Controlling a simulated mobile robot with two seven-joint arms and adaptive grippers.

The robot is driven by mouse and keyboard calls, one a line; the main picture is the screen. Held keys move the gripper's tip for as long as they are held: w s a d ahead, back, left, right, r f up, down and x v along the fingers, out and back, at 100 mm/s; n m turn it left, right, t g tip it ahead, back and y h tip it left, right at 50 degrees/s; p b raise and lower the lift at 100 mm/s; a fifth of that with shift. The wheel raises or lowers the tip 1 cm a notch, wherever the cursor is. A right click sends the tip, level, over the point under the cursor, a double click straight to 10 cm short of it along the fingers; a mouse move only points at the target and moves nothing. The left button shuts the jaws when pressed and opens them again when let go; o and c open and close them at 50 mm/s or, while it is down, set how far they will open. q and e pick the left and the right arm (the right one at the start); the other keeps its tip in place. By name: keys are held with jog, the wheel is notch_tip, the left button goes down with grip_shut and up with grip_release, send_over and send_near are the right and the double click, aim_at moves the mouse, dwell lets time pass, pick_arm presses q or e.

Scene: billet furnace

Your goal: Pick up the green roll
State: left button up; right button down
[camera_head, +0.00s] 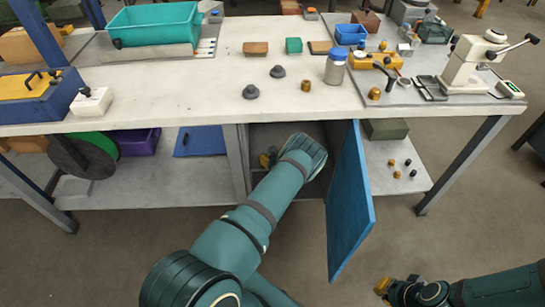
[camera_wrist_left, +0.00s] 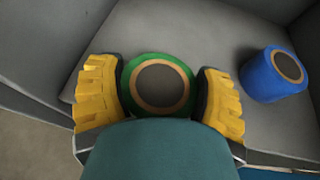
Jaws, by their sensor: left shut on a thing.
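In the left wrist view the green roll (camera_wrist_left: 159,86) stands on end, with a brown ring and a dark centre on its top face. My left gripper (camera_wrist_left: 160,95) has its yellow fingers on both sides of it and is shut on it. In the head view my left arm reaches into the open cabinet under the workbench; only a bit of the yellow left gripper (camera_head: 268,158) shows, and the green roll is hidden there. My right gripper (camera_head: 383,290) is at the lower right, away from the bench; its opening is unclear.
A blue roll (camera_wrist_left: 273,74) stands right of the green one inside the grey compartment. The blue cabinet door (camera_head: 349,205) hangs open just right of my left arm. The workbench top (camera_head: 200,88) above carries tools and bins. Open floor lies in front.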

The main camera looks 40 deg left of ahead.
pick_arm(q)
jog(key=o, duration=1.2)
jog(key=v, duration=1.2)
